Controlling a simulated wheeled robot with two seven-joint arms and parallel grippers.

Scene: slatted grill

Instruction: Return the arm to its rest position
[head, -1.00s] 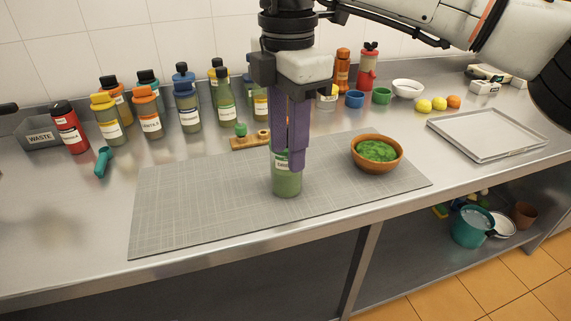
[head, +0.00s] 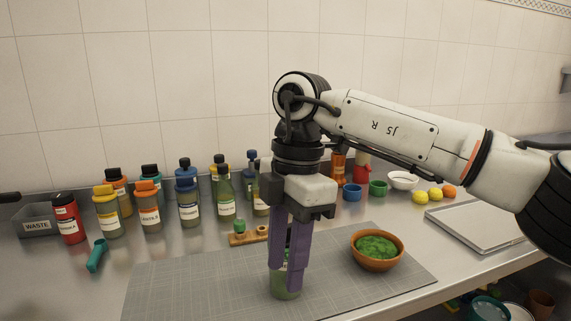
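My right gripper (head: 288,278) points straight down over the grey mat (head: 190,285), its arm reaching in from the right. Its two long purple fingers stand at a green jar (head: 284,293) with a pale label, which is upright on the mat. One finger crosses in front of the jar and the other goes down partly behind it. The fingers hide much of the jar, and I cannot tell whether they press on it or stand open around it. My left gripper is not in view.
A wooden bowl of green food (head: 377,247) sits right of the gripper. Several bottles (head: 188,205) line the back wall, with a WASTE bin (head: 36,225) at left. A small wooden stand (head: 248,237) is behind the mat. A metal tray (head: 475,224) lies at right.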

